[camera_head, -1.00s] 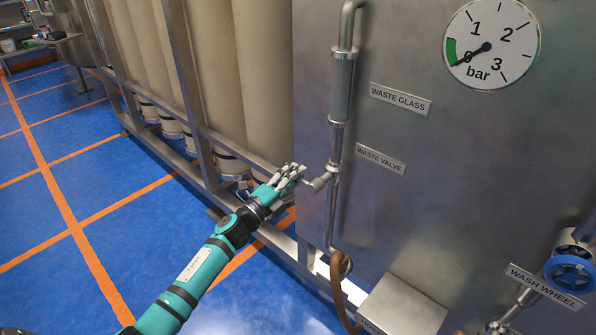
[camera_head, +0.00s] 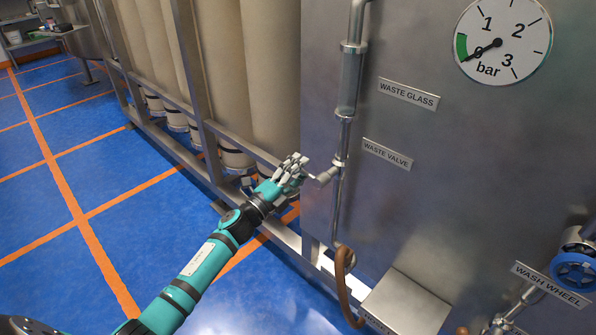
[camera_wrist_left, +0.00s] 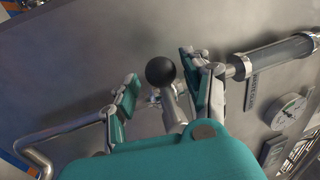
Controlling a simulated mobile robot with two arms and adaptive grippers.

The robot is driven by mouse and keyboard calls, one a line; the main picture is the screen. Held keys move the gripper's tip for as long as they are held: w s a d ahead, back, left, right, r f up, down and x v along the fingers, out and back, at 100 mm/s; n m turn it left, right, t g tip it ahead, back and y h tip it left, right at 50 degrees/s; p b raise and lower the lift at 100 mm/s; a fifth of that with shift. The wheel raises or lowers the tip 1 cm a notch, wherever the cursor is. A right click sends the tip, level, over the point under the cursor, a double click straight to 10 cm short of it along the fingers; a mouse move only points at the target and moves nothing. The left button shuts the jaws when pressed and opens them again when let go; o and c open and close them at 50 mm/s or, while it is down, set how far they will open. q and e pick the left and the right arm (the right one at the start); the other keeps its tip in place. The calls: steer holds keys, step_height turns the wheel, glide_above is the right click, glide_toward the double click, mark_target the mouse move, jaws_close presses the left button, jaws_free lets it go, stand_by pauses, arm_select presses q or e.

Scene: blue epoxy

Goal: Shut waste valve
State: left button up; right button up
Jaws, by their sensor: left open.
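The waste valve (camera_head: 326,178) is on a thin vertical steel pipe, just left of its "WASTE VALVE" label (camera_head: 387,153) in the head view. My left gripper (camera_head: 296,170) is open right beside the valve, on its left. In the left wrist view, a black ball knob (camera_wrist_left: 160,71) on a grey stem (camera_wrist_left: 173,108) shows between the spread fingers of my left gripper (camera_wrist_left: 162,80). I see clear gaps on both sides of the knob. The lower end of the stem is hidden behind my gripper's body. My right gripper is not in view.
The waste glass (camera_head: 350,82) is above the valve. A brown hose (camera_head: 343,275) hangs below, beside a steel box (camera_head: 404,303). A blue wash wheel (camera_head: 574,271) is at lower right. Tan cylinders (camera_head: 222,75) stand behind a steel frame. Blue floor (camera_head: 60,235) is clear at left.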

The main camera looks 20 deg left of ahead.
arm_select(q)
steer(key=shift+d, duration=0.1)
steer(key=shift+s, duration=0.15)
steer(key=v, duration=1.1)
steer(key=shift+s, duration=0.35)
steer(key=shift+f, duration=0.1)
